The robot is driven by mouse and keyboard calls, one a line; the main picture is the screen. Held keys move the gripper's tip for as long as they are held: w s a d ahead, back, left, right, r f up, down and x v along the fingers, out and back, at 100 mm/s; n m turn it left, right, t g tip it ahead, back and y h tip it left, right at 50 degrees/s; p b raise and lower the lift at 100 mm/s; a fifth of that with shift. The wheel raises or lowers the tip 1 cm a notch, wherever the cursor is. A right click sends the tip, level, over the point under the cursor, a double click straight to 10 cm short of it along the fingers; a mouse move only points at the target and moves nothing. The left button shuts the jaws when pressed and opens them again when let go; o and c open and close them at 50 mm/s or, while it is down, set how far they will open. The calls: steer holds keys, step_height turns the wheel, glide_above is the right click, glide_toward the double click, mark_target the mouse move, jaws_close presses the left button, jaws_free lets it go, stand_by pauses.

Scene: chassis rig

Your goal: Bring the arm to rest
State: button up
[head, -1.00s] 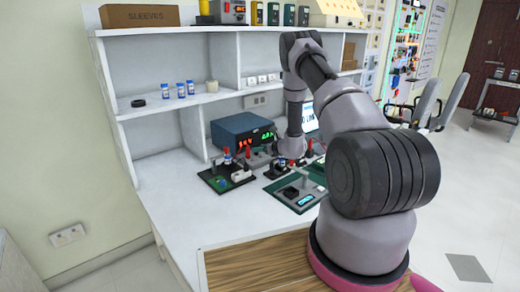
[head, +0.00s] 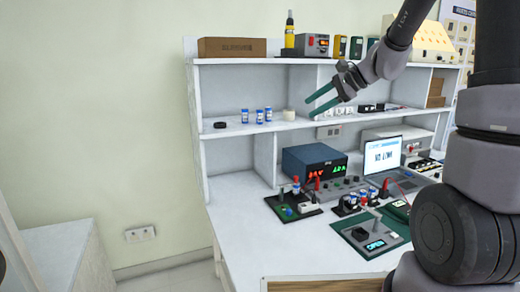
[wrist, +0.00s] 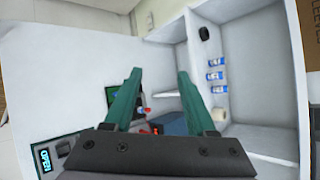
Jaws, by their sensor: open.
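My gripper (head: 322,97) is raised in front of the white shelf unit in the head view, its two green fingers spread and pointing left. It is open with nothing between the fingers. In the wrist view the green fingers (wrist: 155,95) stand apart, with the desk and shelf seen beyond them. My arm comes in from the right side of the head view, bent, with the wrist high. The gripper appears clear of the shelf, though its exact distance from the shelf is hard to tell.
Several blue-capped vials (head: 259,116), a black ring (head: 220,125) and a white roll (head: 289,114) are on the shelf. A blue power supply (head: 314,162), a laptop (head: 383,156) and circuit boards (head: 370,234) cover the desk. A cardboard box (head: 232,47) sits on top. The desk's front left is clear.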

steer(key=s+d+r+n+h, duration=0.2)
steer(key=s+n, duration=0.1)
steer(key=s, duration=0.5)
steer(key=s+d+r+n+t+h, duration=0.1)
steer(key=s+d+r+n+h, duration=0.1)
steer(key=s, duration=0.6)
steer(key=s+d+r+n+t+h, duration=0.1)
steer(key=s+d+r+n+h, duration=0.1)
steer(key=s, duration=0.6)
steer(key=d+n+h, duration=0.1)
steer(key=d+n, duration=0.1)
steer(key=shift+s+n, duration=0.15)
steer(key=shift+n, duration=0.25)
steer(key=shift+r, duration=0.1)
